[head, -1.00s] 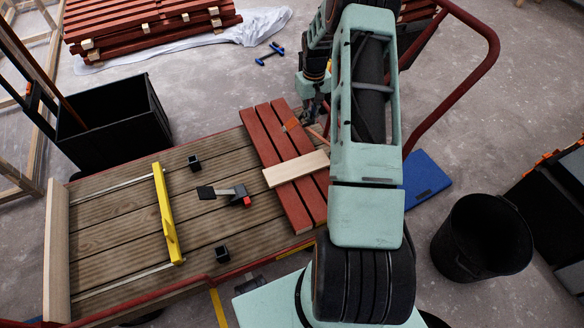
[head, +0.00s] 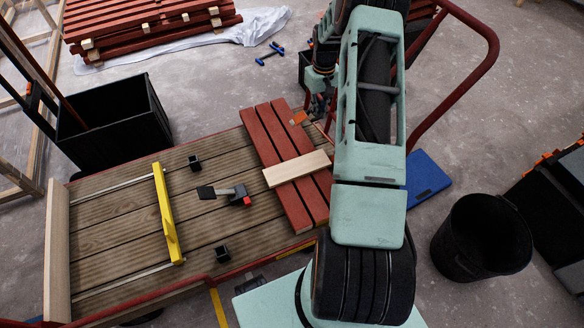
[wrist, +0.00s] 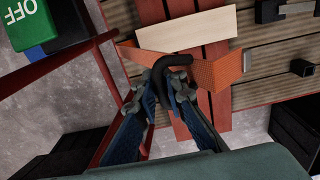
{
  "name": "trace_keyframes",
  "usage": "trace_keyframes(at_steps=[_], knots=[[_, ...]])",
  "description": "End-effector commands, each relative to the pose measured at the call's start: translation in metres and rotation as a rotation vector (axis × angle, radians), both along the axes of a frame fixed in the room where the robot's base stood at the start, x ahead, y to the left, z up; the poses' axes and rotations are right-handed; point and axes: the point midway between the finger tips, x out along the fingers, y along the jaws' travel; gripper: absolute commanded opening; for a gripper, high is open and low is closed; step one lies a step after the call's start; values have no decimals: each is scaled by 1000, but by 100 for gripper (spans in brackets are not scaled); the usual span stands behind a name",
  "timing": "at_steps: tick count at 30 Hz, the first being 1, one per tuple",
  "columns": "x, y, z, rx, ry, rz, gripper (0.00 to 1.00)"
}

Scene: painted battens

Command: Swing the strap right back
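The strap (wrist: 215,73) is orange webbing in the wrist view, bent beside the pale crosspiece (wrist: 187,30), with a second orange stretch (wrist: 140,54) to the left. A black curved hook (wrist: 175,60) stands at its near side. My gripper (wrist: 165,86) has its fingertips closed in on the hook's shank; the exact contact is partly hidden. In the head view a small orange patch of the strap (head: 300,118) shows at the far end of the red battens (head: 277,150), with my gripper (head: 318,104) just right of it, partly behind my arm.
The battens lie on a wooden deck (head: 110,215) with a yellow bar (head: 166,215), a black clamp (head: 222,192) and small black sockets. A red rail (head: 470,85) curves at the right. Black bins (head: 115,118) and (head: 483,238) stand on the floor.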

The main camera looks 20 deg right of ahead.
Motion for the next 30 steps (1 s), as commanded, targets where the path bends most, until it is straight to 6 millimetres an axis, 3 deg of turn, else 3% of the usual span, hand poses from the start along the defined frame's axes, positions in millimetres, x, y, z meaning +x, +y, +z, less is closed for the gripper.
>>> trace_keyframes(at_steps=[5,17,30], knots=[[0,0,0,0,1,0,29],[-1,1,2,1,2,-1,29],[-1,1,35,1,2,-1,29]])
